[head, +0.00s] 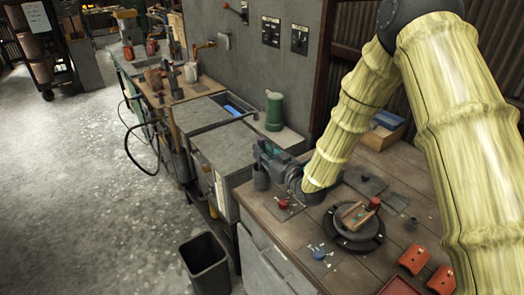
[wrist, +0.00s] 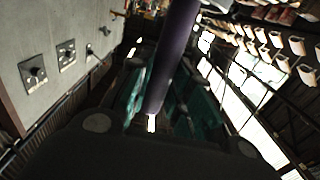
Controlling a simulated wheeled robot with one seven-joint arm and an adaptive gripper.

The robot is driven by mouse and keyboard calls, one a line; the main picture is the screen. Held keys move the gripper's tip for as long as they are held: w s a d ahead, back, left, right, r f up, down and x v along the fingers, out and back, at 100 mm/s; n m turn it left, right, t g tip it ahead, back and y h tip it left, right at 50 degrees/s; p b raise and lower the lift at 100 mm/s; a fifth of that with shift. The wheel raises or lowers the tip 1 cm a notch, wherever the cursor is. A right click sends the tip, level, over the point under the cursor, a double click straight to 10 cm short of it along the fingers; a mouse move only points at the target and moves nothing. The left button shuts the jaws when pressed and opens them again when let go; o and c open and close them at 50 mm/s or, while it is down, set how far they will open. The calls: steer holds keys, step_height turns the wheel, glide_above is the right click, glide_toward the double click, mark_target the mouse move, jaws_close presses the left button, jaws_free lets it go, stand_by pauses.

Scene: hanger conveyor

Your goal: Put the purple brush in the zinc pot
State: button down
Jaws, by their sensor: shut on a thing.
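My gripper (wrist: 160,105) has teal fingers closed around a long, dark purple shaft, the purple brush (wrist: 175,45). The brush runs from the top edge of the wrist view down between the fingers and ends in a small pale tip; its other end is out of that view. In the head view my gripper (head: 266,153) is held above the left edge of the wooden bench, and the brush cannot be made out there. I cannot pick out the zinc pot for certain in either view.
The wooden bench (head: 400,178) carries a round black turntable (head: 354,232), red and blue knobs and orange-red blocks. A green jug (head: 274,111) stands behind my gripper. A grey cabinet (head: 222,152) is to the left. A black bin (head: 206,265) stands on the open floor.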

steer(key=shift+f, duration=0.1)
steer(key=c, duration=1.2)
jaws_free()
steer(key=shift+d, duration=0.1)
steer(key=b+v, duration=0.1)
steer(key=v, duration=0.9)
